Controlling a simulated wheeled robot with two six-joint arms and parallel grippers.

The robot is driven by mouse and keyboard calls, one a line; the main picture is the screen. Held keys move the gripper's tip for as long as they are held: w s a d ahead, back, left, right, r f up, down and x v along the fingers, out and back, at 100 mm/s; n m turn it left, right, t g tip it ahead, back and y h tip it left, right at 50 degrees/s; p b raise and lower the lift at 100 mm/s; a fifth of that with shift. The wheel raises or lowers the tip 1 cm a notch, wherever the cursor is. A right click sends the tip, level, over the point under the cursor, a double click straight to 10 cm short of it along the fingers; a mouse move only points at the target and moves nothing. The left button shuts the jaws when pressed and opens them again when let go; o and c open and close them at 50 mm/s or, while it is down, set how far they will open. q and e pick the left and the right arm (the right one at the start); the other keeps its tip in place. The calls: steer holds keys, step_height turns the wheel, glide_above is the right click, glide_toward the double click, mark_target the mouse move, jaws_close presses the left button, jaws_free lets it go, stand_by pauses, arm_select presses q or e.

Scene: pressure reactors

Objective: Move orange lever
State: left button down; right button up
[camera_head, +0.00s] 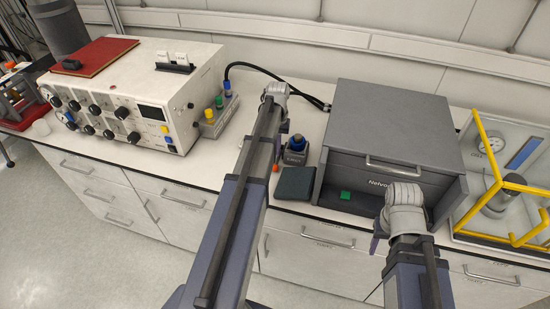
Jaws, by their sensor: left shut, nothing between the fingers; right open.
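A small orange piece (276,168) shows just right of my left arm, beside a small dark device with a blue knob (297,143). I cannot tell whether it is the lever, as my arm covers the area beside it. My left gripper (283,127) is by that device, mostly hidden by my arm; it is shut with nothing in it. My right gripper (380,225) is in front of the grey cabinet (385,120), low at its right side; it is open and its fingers are largely hidden. More orange parts (12,66) show at the far left edge.
A white instrument box (130,85) with knobs and a red book (95,55) stands left. A dark pad (296,183) lies on the bench front. A yellow-framed apparatus (500,180) stands right. Drawers (327,236) line the bench front; bench space is narrow.

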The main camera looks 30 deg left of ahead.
arm_select(q)
steer(key=shift+r, duration=0.15)
arm_select(e)
steer(key=shift+r, duration=0.15)
arm_select(q)
step_height(320, 180, up, 7)
steer(key=p, duration=0.7)
steer(key=shift+w+a+r+p, duration=0.15)
steer(key=shift+w+r+p, duration=0.05)
steer(key=shift+w+p, duration=0.2)
arm_select(e)
step_height(320, 180, up, 8)
steer(key=shift+f, duration=0.25)
arm_select(q)
steer(key=shift+s, duration=0.1)
